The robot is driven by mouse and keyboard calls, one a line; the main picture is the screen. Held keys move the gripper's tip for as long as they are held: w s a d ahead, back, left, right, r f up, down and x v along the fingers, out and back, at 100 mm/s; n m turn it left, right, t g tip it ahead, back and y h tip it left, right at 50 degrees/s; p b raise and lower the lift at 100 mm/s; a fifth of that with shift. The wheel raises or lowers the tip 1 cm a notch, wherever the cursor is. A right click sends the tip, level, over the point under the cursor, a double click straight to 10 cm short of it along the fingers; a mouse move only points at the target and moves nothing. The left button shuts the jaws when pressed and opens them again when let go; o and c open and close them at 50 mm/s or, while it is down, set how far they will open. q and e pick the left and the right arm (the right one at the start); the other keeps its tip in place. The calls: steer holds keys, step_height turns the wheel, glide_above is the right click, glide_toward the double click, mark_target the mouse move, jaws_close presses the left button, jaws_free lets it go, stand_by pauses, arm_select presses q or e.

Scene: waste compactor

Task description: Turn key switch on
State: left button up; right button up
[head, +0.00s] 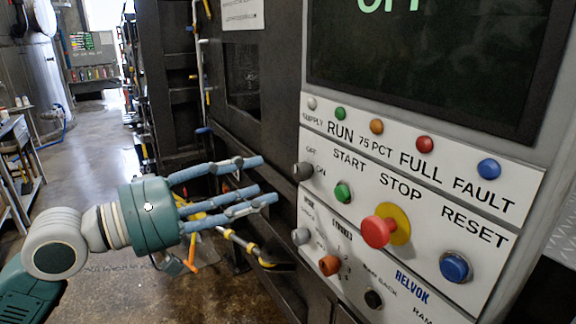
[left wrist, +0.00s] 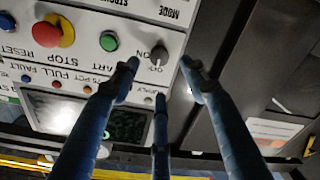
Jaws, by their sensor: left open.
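The key switch is a small grey knob (head: 302,171) at the left edge of the white control panel (head: 330,222), beside OFF and ON labels. My left gripper (head: 264,180) is open and empty, its blue fingers pointing right at the panel, just left of the knob with a small gap showing. In the left wrist view the knob (left wrist: 159,56) appears between and beyond the spread fingertips (left wrist: 160,70). I cannot tell which way the knob is turned. My right gripper is not in view.
A green START button (head: 343,192), red STOP button (head: 377,231) and blue RESET button (head: 455,266) share the panel. Another grey knob (head: 300,236) sits below the switch. A dark screen (head: 440,65) with cut-off green text is above. Open floor (head: 90,170) lies left.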

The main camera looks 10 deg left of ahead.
mark_target(296, 172)
arm_select(q)
steer(key=p+x, duration=0.1)
steer(key=x, duration=0.2)
steer(key=p+x, duration=0.2)
steer(key=x, duration=0.1)
steer(key=shift+w+d+r, duration=0.2)
steer(key=shift+w, duration=0.05)
steer(key=shift+w+d+f, duration=0.2)
steer(key=shift+w+d, duration=0.1)
steer(key=shift+d, duration=0.05)
jaws_close()
